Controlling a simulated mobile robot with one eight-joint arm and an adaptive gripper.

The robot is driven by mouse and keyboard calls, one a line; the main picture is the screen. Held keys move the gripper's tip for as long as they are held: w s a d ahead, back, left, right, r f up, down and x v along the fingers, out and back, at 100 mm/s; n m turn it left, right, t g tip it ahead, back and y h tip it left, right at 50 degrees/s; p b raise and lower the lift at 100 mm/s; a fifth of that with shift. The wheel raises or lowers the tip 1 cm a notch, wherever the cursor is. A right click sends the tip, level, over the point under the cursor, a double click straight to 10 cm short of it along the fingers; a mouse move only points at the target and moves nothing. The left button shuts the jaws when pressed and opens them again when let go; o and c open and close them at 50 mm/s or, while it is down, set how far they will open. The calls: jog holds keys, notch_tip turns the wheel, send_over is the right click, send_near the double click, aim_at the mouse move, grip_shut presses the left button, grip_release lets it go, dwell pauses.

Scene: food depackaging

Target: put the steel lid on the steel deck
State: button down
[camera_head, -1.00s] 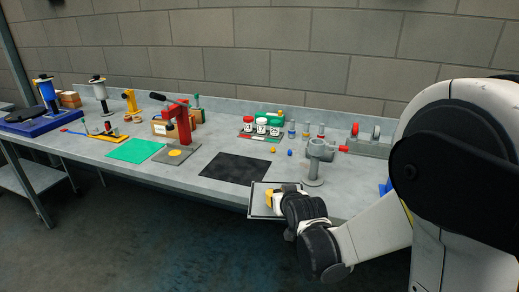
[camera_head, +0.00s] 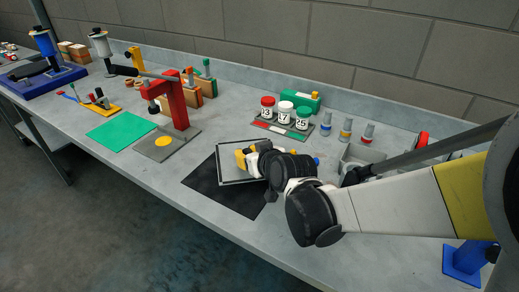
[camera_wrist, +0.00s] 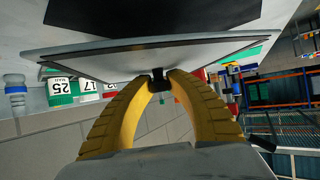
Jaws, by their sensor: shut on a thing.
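A flat grey square plate with a dark rim, which looks like the steel lid (camera_head: 231,172), is held by my gripper (camera_head: 243,156) above the black mat. In the wrist view my yellow fingers (camera_wrist: 160,80) are closed on a small dark knob at the middle of the lid (camera_wrist: 110,60). The lid is tilted in the head view. A grey plate with a yellow disc (camera_head: 185,143), possibly the steel deck, lies at the foot of a red press, left of the lid. I cannot tell for sure which surface is the deck.
A black mat (camera_head: 205,190) lies under the lid. A green mat (camera_head: 121,130) and the red press (camera_head: 178,105) stand to the left. Numbered jars (camera_head: 285,112) and small bottles (camera_head: 346,131) stand behind my gripper. The front strip of the bench is clear.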

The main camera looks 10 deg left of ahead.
notch_tip(320, 180, down, 2)
jog(key=shift+a+f+b, duration=0.1)
jog(key=shift+f+b, duration=0.15)
jog(key=shift+b, duration=0.05)
jog(key=shift+f+b, duration=0.85)
jog(key=shift+f, duration=1)
jog(key=shift+f, duration=0.2)
jog(key=c, duration=1.3)
grip_release()
jog(key=shift+r, duration=0.1)
